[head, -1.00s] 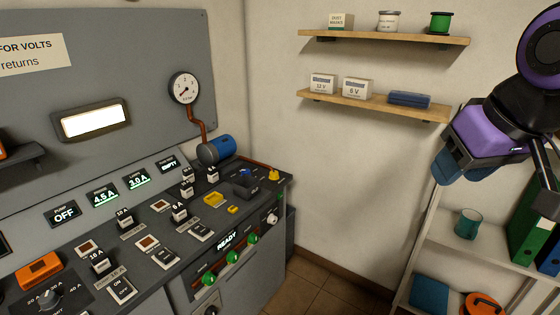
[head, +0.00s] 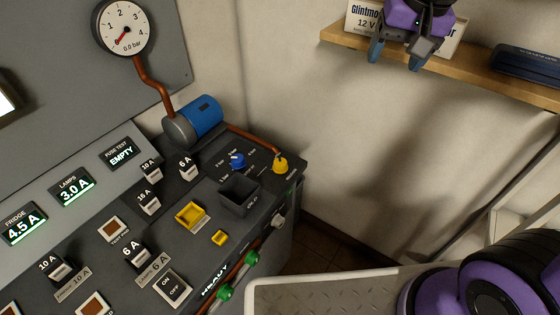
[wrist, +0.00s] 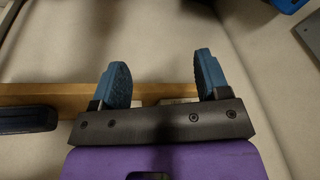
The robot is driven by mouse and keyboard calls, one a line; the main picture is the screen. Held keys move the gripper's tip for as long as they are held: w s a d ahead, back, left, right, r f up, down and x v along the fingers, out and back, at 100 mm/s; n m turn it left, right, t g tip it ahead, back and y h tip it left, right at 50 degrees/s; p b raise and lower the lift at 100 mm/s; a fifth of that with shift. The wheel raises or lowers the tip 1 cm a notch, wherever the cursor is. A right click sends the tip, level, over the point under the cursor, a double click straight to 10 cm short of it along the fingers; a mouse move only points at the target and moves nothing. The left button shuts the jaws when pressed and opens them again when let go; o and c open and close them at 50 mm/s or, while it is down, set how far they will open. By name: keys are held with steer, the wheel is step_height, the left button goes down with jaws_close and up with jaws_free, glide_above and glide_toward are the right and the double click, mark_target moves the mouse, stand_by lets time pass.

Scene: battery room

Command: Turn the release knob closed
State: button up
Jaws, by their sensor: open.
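A yellow knob (head: 281,165) stands on the far right corner of the dark console, at the end of a copper pipe. A small blue knob (head: 237,160) with small markings around it is to its left. The labels are too small to tell for certain which is the release knob. My gripper (head: 398,54), purple with blue fingers, is high at the top right, in front of the upper shelf and well away from both knobs. In the wrist view the fingers (wrist: 162,75) are apart with nothing between them.
A blue cylinder (head: 200,117) and a pressure gauge (head: 123,27) reading about 0 bar are behind the knobs. A wooden shelf (head: 475,78) carries boxes and a blue case (head: 528,62). A grey tray-like surface (head: 330,295) is at the bottom. Open air lies between gripper and console.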

steer(key=w+a+f+m+g, duration=0.1)
steer(key=w+a+f+g, duration=0.1)
steer(key=w+a+f, duration=0.8)
steer(key=m+g+h, duration=0.1)
steer(key=m, duration=0.1)
glide_toward(280, 162)
step_height(280, 162, down, 10)
steer(key=shift+d+f, duration=0.1)
steer(key=shift+c, duration=0.5)
steer(key=c, duration=0.8)
